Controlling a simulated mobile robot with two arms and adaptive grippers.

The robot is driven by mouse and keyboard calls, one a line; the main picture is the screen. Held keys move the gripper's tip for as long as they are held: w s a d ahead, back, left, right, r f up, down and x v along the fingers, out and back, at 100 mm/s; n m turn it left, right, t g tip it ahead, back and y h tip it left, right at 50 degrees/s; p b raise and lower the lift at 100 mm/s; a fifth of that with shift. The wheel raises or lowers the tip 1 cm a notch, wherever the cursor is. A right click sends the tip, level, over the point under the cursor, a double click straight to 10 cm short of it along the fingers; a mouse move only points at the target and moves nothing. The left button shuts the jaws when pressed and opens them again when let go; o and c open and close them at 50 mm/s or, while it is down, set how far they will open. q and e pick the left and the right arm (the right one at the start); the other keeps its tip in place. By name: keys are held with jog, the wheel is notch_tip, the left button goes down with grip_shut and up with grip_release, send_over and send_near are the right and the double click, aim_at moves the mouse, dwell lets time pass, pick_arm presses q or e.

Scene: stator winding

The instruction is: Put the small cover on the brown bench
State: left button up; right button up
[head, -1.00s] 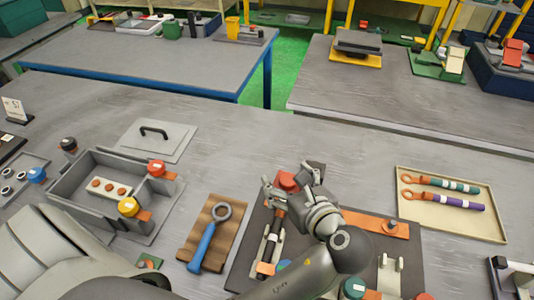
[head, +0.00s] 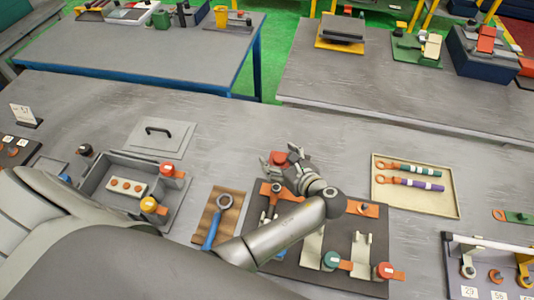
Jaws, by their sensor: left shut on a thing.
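My left gripper (head: 280,161) reaches in over the dark mat's far edge and is shut on a small red cap (head: 277,157), which I take for the small cover. The fingers partly hide it, and I cannot tell its exact height above the table. Below it, the dark mat (head: 375,272) bears orange plates, pale brackets and a black rod. I cannot tell for sure which surface is the brown bench; the worktops in view look grey. A brown wooden board (head: 229,230) with a blue-handled ring wrench (head: 213,226) lies left of the mat. My right gripper is out of view.
A grey open box (head: 97,178) and a flat lid with a black handle (head: 176,139) are at the left. A beige tray (head: 447,208) with two tools lies right. A white-framed rack (head: 454,285) stands lower right. Two other grey worktops (head: 330,85) lie beyond a gap.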

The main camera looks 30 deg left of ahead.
pick_arm(q)
jog(key=w+a+f+b, duration=0.3)
jog(key=b, duration=0.1)
jog(key=w+a+f+b, duration=0.3)
jog(key=a+f+b, duration=0.1)
jog(key=b, duration=0.1)
jog(key=shift+w+a+f, duration=0.1)
jog(key=shift+w+f, duration=0.15)
jog(key=shift+f, duration=0.05)
jog(key=shift+w+a+f+b, duration=0.25)
jog(key=shift+w+a+b, duration=0.05)
jog(key=shift+a+b, duration=0.1)
jog(key=shift+w+a+f+b, duration=0.1)
jog(key=shift+f+b, duration=0.3)
jog(key=shift+b, duration=0.2)
notch_tip(320, 180, down, 3)
jog(key=b, duration=0.3)
jog(key=shift+r, duration=0.2)
jog(key=shift+f+b, duration=0.2)
jog(key=shift+b, duration=0.5)
jog(key=shift+r, duration=0.15)
